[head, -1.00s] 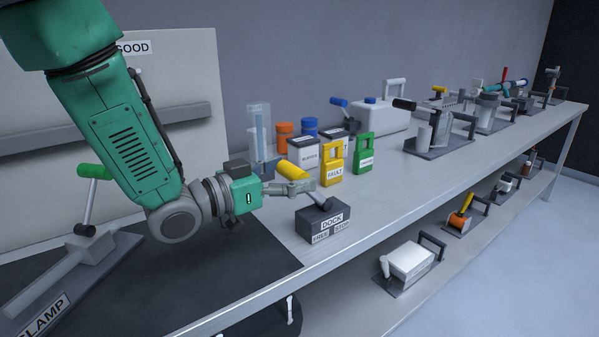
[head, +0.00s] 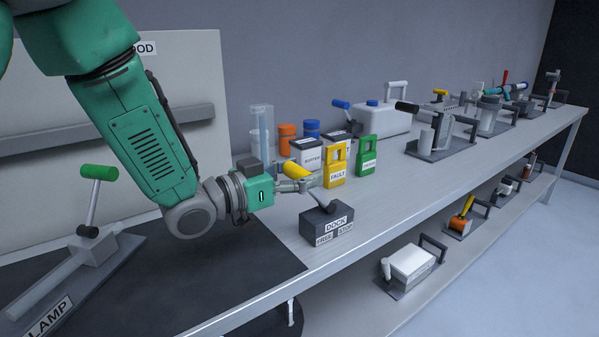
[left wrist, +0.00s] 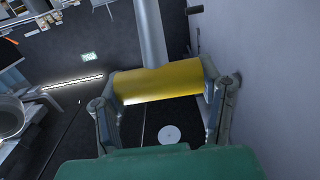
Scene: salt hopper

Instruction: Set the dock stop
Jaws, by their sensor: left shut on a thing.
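The dock stop is a dark grey block (head: 326,224) labelled DOCK on the bench's near edge, with small FREE and STOP plates on its front. Its grey lever (head: 318,199) leans up and left, toward the FREE side. The lever ends in a yellow handle (head: 296,171). My left gripper (head: 303,184) is shut on this handle, and its fingers hide part of it. In the left wrist view the yellow handle (left wrist: 158,82) lies crosswise between the two fingers, with the grey lever shaft (left wrist: 151,30) running up from it. My right gripper is not in view.
A yellow FAULT tag (head: 335,167) and a green tag (head: 366,156) stand close behind the lever. At left is a clamp with a green handle (head: 98,172). Bottles, boxes and a clear tube (head: 262,130) stand behind.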

